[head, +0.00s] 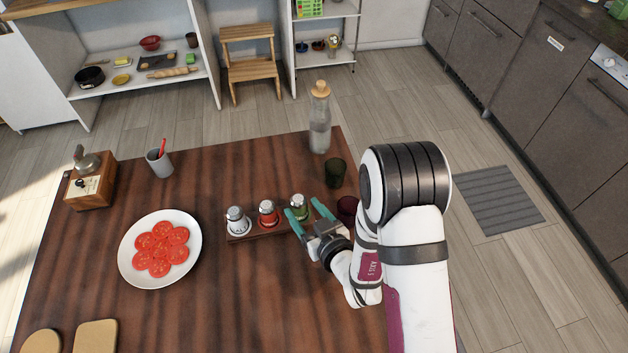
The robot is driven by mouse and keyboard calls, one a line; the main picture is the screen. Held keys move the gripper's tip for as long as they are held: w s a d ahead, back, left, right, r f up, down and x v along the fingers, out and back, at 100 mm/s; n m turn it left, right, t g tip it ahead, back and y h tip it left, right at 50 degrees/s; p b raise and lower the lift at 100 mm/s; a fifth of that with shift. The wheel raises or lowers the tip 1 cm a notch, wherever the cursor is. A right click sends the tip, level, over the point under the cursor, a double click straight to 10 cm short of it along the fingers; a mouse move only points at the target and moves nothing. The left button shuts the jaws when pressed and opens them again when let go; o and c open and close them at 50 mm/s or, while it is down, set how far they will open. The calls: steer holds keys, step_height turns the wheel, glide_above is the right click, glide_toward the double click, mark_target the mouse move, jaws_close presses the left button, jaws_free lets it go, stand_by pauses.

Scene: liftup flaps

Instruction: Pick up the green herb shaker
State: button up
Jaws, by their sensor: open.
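The green herb shaker (299,206) has a silver top and stands upright at the right end of a row of shakers on a small wooden tray (248,237). A red shaker (268,213) stands in the middle and a white shaker (236,220) at the left end. My gripper (302,211) is open, with its teal fingers pointing at the green shaker. One finger shows at its left and front, the other at its right. I cannot tell whether either finger touches it. The right end of the tray is partly hidden by my gripper.
A dark red cup (347,207) stands close to the right of my gripper, partly hidden by my arm. A dark green glass (335,173) and a corked bottle (320,118) stand behind it. A plate of tomato slices (129,272) is at the left. The table's front middle is clear.

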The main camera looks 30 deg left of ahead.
steer(key=shift+w+a+f+h, duration=0.15)
steer(key=shift+a+f+h, duration=0.1)
steer(key=shift+f, duration=0.35)
steer(key=shift+w+a+f+h, duration=0.1)
steer(key=shift+a+f+h, duration=0.1)
steer(key=shift+f, duration=0.35)
steer(key=x, duration=0.6)
steer(key=shift+a, duration=0.1)
steer(key=shift+r, duration=0.1)
jaws_close()
